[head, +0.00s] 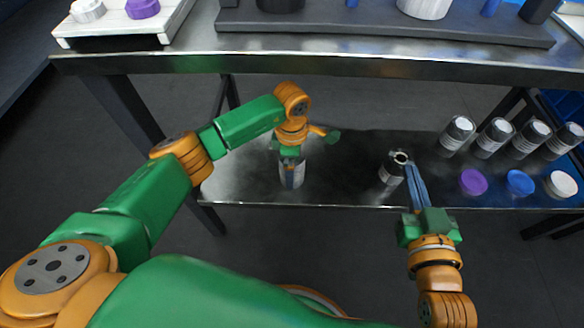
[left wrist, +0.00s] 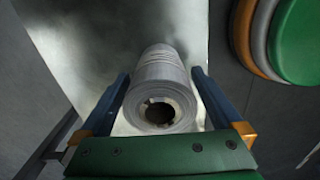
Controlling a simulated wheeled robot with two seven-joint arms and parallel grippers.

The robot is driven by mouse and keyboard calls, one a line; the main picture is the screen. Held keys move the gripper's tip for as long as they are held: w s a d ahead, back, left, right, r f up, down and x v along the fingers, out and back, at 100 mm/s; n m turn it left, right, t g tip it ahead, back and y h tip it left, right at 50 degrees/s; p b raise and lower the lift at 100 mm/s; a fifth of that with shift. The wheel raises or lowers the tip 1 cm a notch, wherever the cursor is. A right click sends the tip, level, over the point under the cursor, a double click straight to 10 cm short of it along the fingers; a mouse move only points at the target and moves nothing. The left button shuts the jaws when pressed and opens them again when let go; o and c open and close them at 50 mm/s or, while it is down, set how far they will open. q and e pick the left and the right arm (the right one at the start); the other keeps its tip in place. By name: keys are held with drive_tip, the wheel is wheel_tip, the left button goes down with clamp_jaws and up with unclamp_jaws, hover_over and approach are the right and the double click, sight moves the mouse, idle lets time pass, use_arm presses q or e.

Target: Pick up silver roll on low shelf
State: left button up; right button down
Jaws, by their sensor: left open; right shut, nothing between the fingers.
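A silver roll (head: 292,175) stands on the low shelf (head: 240,182), below my left gripper (head: 291,158). In the left wrist view, the silver roll (left wrist: 162,75) shows its hollow end and lies between the two dark fingers of my left gripper (left wrist: 160,88). Those fingers are open, with a gap visible on each side. A second silver roll (head: 391,174) with a hollow top stands further right on the shelf. My right gripper (head: 411,172) is shut and empty, its fingertips close beside that second roll; I cannot tell whether they touch.
Several silver and dark cylinders (head: 456,135) stand at the right of the low shelf. Purple (head: 473,182), blue (head: 520,183) and white (head: 560,185) round pieces sit before them. The shelf between the two rolls is clear.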

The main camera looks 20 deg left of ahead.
use_arm(q)
drive_tip(key=shift+f, duration=0.25)
clamp_jaws()
idle(0.3)
